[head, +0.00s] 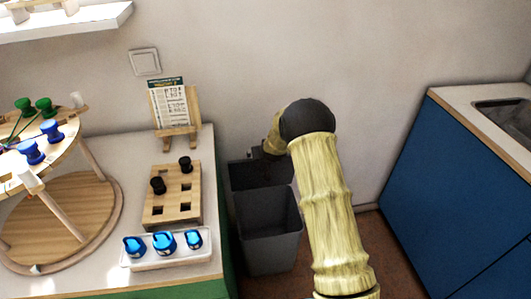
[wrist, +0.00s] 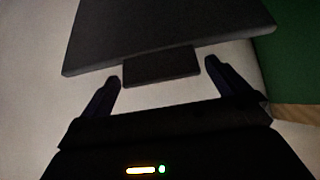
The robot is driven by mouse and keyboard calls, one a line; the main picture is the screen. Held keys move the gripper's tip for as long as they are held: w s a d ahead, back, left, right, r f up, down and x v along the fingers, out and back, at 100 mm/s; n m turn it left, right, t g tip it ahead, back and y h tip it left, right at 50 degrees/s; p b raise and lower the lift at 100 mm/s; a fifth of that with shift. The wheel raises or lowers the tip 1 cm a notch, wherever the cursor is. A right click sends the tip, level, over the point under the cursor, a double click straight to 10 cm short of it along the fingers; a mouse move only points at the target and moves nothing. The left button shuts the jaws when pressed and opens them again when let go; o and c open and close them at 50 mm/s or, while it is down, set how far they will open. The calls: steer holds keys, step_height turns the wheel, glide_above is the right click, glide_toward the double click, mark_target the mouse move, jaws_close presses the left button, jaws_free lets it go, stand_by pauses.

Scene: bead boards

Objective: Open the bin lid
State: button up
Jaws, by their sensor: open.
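The grey bin (head: 270,252) stands on the floor between the white-topped table and the blue cabinet. Its dark lid (head: 262,176) appears raised, standing up at the back of the bin against the wall side. The lid also shows as a dark panel across the top of the wrist view (wrist: 160,28). A small dark tab (wrist: 160,66) juts from the lid's edge. My gripper (wrist: 162,70) is open, with one finger on each side of the tab and gaps visible. In the head view, my gripper (head: 256,153) is at the lid's upper edge, partly hidden by my arm.
The table (head: 135,165) at left holds a wooden peg board (head: 153,212), a white tray (head: 200,258) with blue pieces, a card on a stand (head: 172,105) and a round wooden rack (head: 70,215). The blue cabinet (head: 440,190) stands at right. A shelf (head: 65,22) hangs upper left.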

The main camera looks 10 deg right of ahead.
steer(key=p+v, duration=0.1)
steer(key=v, duration=1.6)
steer(key=shift+r, duration=0.2)
steer(key=shift+d, duration=0.1)
steer(key=s+d+r+g, duration=0.2)
steer(key=s+d+g, duration=0.1)
steer(key=s, duration=1.1)
steer(key=s+d+r+g, duration=0.1)
steer(key=s+d+g, duration=0.25)
steer(key=s, duration=1.05)
steer(key=w+p+v, duration=0.2)
steer(key=p+v, duration=0.7)
steer(key=p, duration=0.1)
steer(key=w+a+r+p+v, duration=0.1)
steer(key=w+p+v, duration=0.1)
steer(key=p+v, duration=0.7)
steer(key=shift+w+r+m+h+p, duration=0.15)
steer(key=shift+r+m+h+p, duration=0.15)
steer(key=shift+r+m+p, duration=0.1)
